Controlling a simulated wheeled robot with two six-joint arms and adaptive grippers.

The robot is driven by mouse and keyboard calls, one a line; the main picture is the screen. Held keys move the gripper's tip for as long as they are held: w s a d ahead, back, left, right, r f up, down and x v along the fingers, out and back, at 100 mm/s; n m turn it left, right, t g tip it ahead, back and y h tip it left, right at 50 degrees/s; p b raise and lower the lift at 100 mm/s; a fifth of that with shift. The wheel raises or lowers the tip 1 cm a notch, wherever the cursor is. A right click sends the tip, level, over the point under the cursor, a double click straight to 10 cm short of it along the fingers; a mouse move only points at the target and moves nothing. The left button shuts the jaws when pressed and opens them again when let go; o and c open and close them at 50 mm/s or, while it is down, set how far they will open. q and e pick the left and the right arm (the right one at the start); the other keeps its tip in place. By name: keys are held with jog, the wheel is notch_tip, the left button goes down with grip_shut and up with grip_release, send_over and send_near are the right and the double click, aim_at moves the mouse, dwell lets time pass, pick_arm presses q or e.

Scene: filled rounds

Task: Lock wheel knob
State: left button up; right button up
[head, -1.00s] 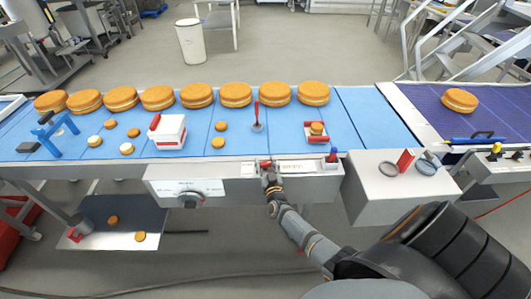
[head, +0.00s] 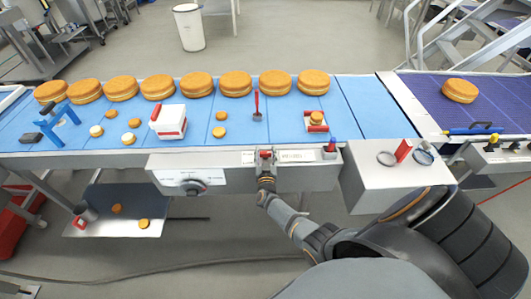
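A round dark grey dial knob (head: 192,187), with a small red mark, sits on the white label plate at the left of the control box's front face. I cannot read its setting. On the box's top edge is a small red piece (head: 266,153), left of a pale label strip. My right gripper (head: 265,163) is at this red piece, to the right of the dial and apart from it. The gripper is small and partly covers the piece, so I cannot tell whether its fingers are open or shut. My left gripper is not in view.
The blue conveyor (head: 350,105) behind the box carries several large round cakes (head: 235,83), a red-and-white box (head: 170,122) and an upright red-handled tool (head: 257,105). A grey box with a red tab (head: 403,150) stands to the right. A tray (head: 125,200) hangs below left.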

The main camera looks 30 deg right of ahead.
jog(key=o, duration=0.3)
jog(key=v, duration=1.2)
